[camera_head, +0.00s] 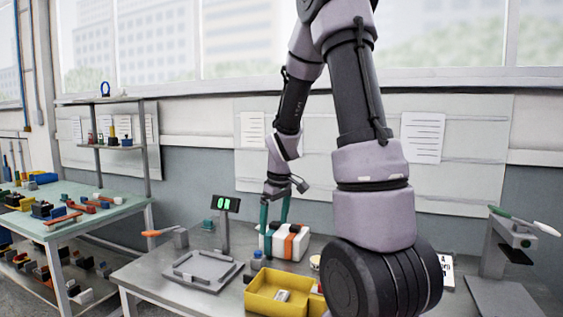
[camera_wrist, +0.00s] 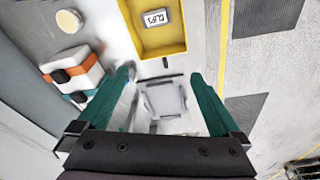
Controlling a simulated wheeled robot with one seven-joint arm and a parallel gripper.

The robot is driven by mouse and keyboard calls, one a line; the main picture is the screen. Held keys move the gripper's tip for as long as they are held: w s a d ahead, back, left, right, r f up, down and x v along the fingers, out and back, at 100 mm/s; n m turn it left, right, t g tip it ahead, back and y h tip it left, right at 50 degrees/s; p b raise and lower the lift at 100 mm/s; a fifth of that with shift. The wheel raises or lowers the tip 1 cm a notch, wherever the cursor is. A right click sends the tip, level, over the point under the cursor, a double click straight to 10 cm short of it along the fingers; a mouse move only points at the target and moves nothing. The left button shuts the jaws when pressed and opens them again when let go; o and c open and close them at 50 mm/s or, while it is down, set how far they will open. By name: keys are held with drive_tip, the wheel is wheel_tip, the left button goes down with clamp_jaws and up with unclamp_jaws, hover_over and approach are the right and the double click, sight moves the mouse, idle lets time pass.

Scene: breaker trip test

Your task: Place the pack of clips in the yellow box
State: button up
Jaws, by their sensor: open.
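The yellow box (camera_head: 262,304) stands at the front of the metal bench. It also shows at the top of the wrist view (camera_wrist: 178,46). The pack of clips (camera_head: 283,296), a small pale block with dark lettering, lies inside the box on its floor; it shows in the wrist view too (camera_wrist: 157,18). My gripper (camera_head: 275,222) has two teal fingers, spread apart, with nothing between them. In the wrist view the fingers (camera_wrist: 162,75) point toward the box, and the pack is beyond their tips, apart from them.
A white case with orange bands (camera_head: 285,242) stands behind the box. A grey tray-like device (camera_head: 203,270) and a post with a green-lit display (camera_head: 226,204) are to the left. A lever press (camera_head: 498,245) is at right. A green table (camera_head: 90,218) with tools is far left.

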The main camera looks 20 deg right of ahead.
drive_tip(key=s+a+r+m+t, duration=0.2)
drive_tip(key=s+r+m, duration=0.2)
drive_tip(key=s+r, duration=0.5)
drive_tip(key=s+a+r+m+t+y, duration=0.1)
drive_tip(key=s+a+r+m+t, duration=0.2)
drive_tip(key=s+r, duration=0.6)
wheel_tip(320, 180, up, 4)
drive_tip(key=shift+s+a+r+m+y, duration=0.1)
drive_tip(key=shift+s+a+m+y, duration=0.2)
drive_tip(key=shift+m, duration=0.9)
drive_tip(key=shift+w, duration=0.1)
